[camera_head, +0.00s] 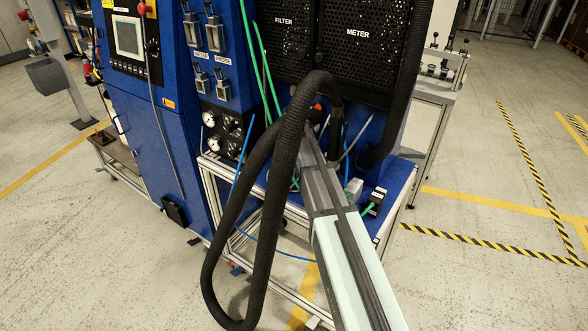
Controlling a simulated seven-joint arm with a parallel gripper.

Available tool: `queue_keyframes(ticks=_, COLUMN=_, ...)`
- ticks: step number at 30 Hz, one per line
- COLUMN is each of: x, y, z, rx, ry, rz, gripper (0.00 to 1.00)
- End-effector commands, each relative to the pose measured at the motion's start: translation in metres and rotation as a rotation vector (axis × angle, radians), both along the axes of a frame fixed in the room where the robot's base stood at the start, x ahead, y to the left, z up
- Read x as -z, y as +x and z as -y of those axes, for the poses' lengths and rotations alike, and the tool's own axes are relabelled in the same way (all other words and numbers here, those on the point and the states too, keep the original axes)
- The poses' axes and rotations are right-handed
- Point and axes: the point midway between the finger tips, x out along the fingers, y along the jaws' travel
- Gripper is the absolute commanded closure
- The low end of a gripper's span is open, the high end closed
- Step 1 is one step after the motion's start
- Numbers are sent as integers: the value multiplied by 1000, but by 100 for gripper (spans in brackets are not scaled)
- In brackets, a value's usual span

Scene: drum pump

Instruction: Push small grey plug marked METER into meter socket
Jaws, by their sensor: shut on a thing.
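My arm (350,275) reaches from the bottom right up to the machine's blue shelf. Its far end lies behind a thick black hose, so I cannot make out my gripper's fingers or anything between them. No small grey plug marked METER and no meter socket can be picked out. The word METER (358,34) is on the right black perforated panel. Below it, the blue shelf (397,182) carries a small black block (375,199) with a green line, and a small pale grey piece (354,187).
The black hose (285,150) loops in front of the machine and down past the shelf. A second hose (408,75) hangs at the right. Green and blue lines run around the shelf. A blue cabinet (150,145) stands left. The floor at right is open.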

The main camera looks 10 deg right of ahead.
Motion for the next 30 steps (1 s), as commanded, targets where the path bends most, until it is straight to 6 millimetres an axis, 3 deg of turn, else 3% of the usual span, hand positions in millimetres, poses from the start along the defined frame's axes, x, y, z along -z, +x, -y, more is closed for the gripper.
queue_keyframes(ticks=4, x=4, y=0, z=0, rx=0, ry=0, rz=0, gripper=100)
queue_keyframes(ticks=5, x=3, y=0, z=0, rx=0, ry=0, rz=0, gripper=62)
queue_keyframes(ticks=12, x=3, y=0, z=0, rx=0, ry=0, rz=0, gripper=39)
queue_keyframes(ticks=23, x=-1, y=0, z=0, rx=0, ry=0, rz=1, gripper=39)
queue_keyframes(ticks=30, x=-34, y=3, z=4, rx=1, ry=0, rz=3, gripper=39)
